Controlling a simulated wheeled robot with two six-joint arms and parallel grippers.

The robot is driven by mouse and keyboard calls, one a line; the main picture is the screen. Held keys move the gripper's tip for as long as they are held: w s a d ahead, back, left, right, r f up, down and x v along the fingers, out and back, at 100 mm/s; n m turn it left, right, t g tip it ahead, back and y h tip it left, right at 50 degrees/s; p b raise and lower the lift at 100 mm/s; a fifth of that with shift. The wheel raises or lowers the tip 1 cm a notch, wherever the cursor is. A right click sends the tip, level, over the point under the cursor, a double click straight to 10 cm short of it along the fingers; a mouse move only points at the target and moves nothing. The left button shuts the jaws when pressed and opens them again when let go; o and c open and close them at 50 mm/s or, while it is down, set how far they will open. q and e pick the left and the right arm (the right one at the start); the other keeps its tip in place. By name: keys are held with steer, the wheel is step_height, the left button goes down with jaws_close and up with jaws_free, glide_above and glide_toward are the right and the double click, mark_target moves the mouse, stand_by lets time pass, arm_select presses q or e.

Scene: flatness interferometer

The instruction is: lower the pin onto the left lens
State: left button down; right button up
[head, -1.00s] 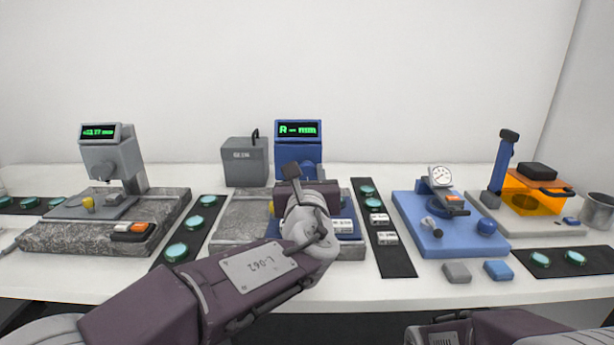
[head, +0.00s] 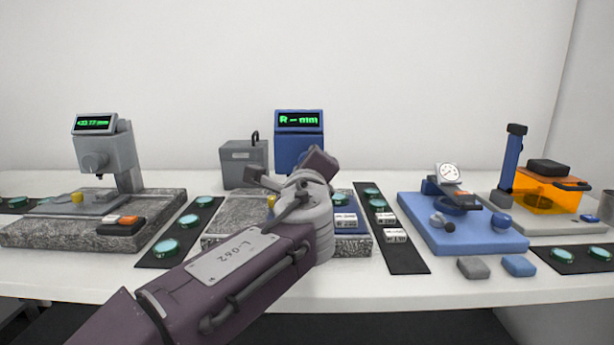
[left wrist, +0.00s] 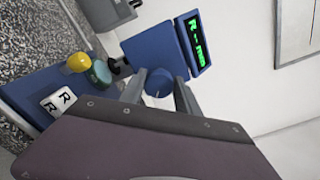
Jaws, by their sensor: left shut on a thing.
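My left gripper (left wrist: 159,84) is shut on a round blue knob (left wrist: 157,88) at the side of the blue gauge (left wrist: 154,52). In the head view the gauge (head: 299,150) stands behind my left arm, which hides its lower part. A dark pin tip (left wrist: 116,68) points from the gauge at a teal lens (left wrist: 99,73) on the blue stage (left wrist: 30,88). I cannot tell whether pin and lens touch. A yellow knob (left wrist: 79,62) sits beside the lens. The gauge display (head: 298,120) reads "R - mm". My right gripper is out of view.
A grey gauge station (head: 105,165) stands at the left. A dark strip (head: 150,258) with several teal lenses lies between the stations. A grey box (head: 243,165) stands behind. Right are white blocks (head: 395,235), a blue dial station (head: 465,237) and an orange box (head: 545,200).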

arm_select(q)
steer(key=shift+f+n+b, duration=0.15)
steer(key=shift+n+b, duration=1.3)
steer(key=shift+n, duration=1)
steer(key=shift+f+n+b, duration=0.1)
steer(key=shift+n+b, duration=1.35)
steer(key=shift+n, duration=1)
steer(key=c, duration=0.9)
jaws_free()
steer(key=shift+s, duration=0.1)
steer(key=s, duration=0.9)
steer(key=shift+b, duration=0.4)
